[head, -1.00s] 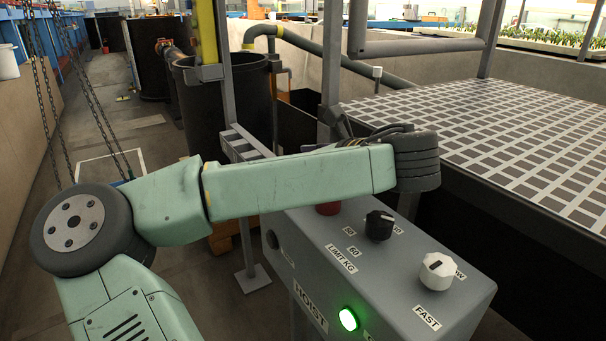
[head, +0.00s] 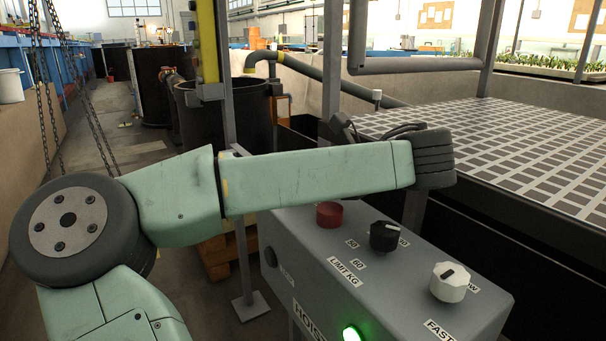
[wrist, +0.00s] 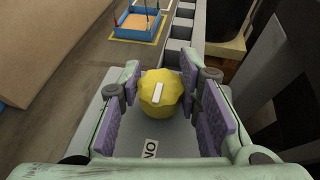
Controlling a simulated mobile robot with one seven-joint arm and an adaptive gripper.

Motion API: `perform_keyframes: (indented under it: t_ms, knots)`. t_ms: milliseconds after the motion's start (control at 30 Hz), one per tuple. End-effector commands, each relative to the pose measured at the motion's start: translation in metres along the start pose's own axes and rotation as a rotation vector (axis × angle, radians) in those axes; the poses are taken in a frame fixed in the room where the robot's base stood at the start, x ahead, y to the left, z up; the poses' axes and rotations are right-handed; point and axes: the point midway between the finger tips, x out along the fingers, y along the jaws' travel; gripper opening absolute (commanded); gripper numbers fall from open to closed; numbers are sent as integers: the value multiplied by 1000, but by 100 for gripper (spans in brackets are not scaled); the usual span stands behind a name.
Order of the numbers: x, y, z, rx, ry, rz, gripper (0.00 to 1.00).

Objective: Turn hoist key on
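In the wrist view a yellow faceted knob (wrist: 161,95) with a white pointer mark, which I take for the hoist key, stands on the grey panel. The mark runs nearly straight up and down in the picture, leaning slightly. A white ON label (wrist: 150,149) is below it, seen upside down. My gripper (wrist: 161,106) is open, its purple finger pads on either side of the knob; I cannot tell whether either pad touches. The grey hoist box (head: 400,293) shows in the head view, but the knob and my gripper are hidden there.
The box carries a red button (head: 329,215), a black LIMIT KG dial (head: 384,236), a white FAST dial (head: 450,281) and a lit green lamp (head: 352,334). A grated platform (head: 500,150) is at right; chains (head: 90,110) hang at left.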

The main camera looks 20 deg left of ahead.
Motion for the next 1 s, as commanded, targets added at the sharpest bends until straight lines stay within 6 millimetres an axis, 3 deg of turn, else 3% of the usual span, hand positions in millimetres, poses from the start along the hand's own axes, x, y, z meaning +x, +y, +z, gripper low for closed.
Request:
perform_keyframes:
  t_ms: [267, 1000]
  knots:
    - [0, 0, 0, -1, 0, -1, 51]
    - [-2, 0, 6, 42, 6, -107, 51]
